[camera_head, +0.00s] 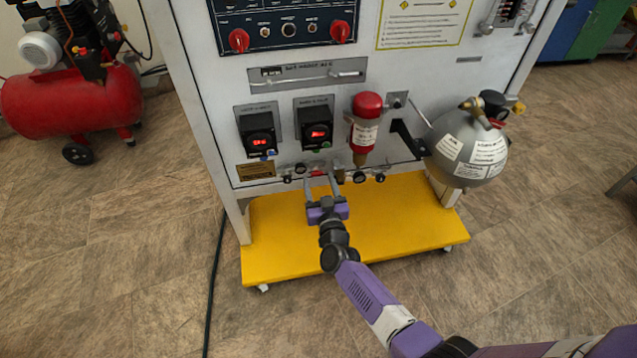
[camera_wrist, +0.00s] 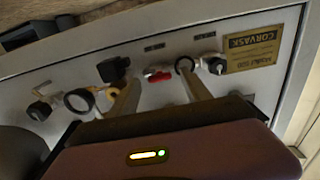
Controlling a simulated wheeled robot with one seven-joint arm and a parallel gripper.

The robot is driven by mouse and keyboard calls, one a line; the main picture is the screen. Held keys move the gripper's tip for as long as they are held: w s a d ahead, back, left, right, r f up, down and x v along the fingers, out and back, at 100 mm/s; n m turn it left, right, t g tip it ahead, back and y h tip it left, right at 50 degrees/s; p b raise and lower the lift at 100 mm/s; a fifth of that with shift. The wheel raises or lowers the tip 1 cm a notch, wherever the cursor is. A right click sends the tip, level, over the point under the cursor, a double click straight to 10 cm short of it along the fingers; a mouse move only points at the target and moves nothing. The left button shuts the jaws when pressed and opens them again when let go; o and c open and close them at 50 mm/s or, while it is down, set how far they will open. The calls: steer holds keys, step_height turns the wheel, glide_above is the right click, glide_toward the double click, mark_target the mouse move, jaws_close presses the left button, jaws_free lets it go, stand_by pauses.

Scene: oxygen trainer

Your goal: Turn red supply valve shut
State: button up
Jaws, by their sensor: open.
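The red supply valve is a small red lever handle (camera_wrist: 158,75) on the panel's lower row of fittings in the wrist view. In the head view a bit of red (camera_head: 318,173) shows between my fingertips, low on the panel. My gripper (camera_head: 320,176) is open, with its two fingers pointing at the panel. In the wrist view my gripper (camera_wrist: 160,80) has one finger on each side of the red handle. Nothing is held. I cannot tell whether either finger touches the handle.
Black knobs and fittings (camera_wrist: 113,69) flank the red handle closely. A red cylinder (camera_head: 366,125) hangs just right above my gripper, and a grey sphere (camera_head: 468,150) is farther right. A yellow base plate (camera_head: 400,225) lies below. A red compressor (camera_head: 75,100) stands at left.

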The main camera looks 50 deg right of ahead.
steer(key=shift+w+d, duration=0.25)
steer(key=shift+w, duration=0.1)
jaws_close()
